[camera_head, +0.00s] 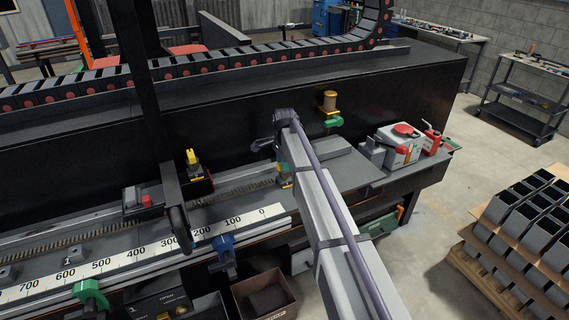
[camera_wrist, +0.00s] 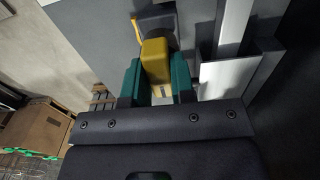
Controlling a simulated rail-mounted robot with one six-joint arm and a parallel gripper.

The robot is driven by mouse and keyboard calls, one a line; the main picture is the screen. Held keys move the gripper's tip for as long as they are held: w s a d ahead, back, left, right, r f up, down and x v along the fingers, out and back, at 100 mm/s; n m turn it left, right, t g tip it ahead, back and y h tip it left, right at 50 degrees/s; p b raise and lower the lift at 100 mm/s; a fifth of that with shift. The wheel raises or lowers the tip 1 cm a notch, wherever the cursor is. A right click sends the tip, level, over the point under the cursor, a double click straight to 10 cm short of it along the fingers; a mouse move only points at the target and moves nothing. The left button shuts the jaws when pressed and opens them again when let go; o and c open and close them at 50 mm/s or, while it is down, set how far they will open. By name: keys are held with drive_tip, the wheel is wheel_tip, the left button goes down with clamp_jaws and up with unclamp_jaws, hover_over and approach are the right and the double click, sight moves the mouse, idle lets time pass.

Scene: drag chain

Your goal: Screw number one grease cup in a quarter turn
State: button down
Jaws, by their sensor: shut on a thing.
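My gripper (camera_wrist: 156,70) has a green finger on each side of a yellow, squared cap (camera_wrist: 155,50) in the wrist view and is shut on it. I cannot tell for sure that this cap is the number one grease cup. A dark grey body with a yellow lever (camera_wrist: 140,30) lies just behind the cap. In the head view my gripper (camera_head: 285,182) points down at the bench beside the rack, and my arm partly hides it. A brass-coloured cup (camera_head: 329,103) stands on a green mount on the black wall, apart from my gripper.
A black drag chain (camera_head: 210,64) runs along the top. A numbered scale (camera_head: 150,252) edges the bench. A grey-white container with a red cap (camera_head: 400,145) and a red can (camera_head: 431,139) stand at right. A cardboard box (camera_head: 263,293) is below. The floor at right is partly clear.

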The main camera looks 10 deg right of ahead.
drive_tip(key=c, duration=1)
unclamp_jaws()
drive_tip(key=shift+o, duration=0.2)
wheel_tip(320, 180, up, 11)
drive_tip(key=p, duration=1)
drive_tip(key=shift+p, duration=0.4)
drive_tip(key=shift+f, duration=0.1)
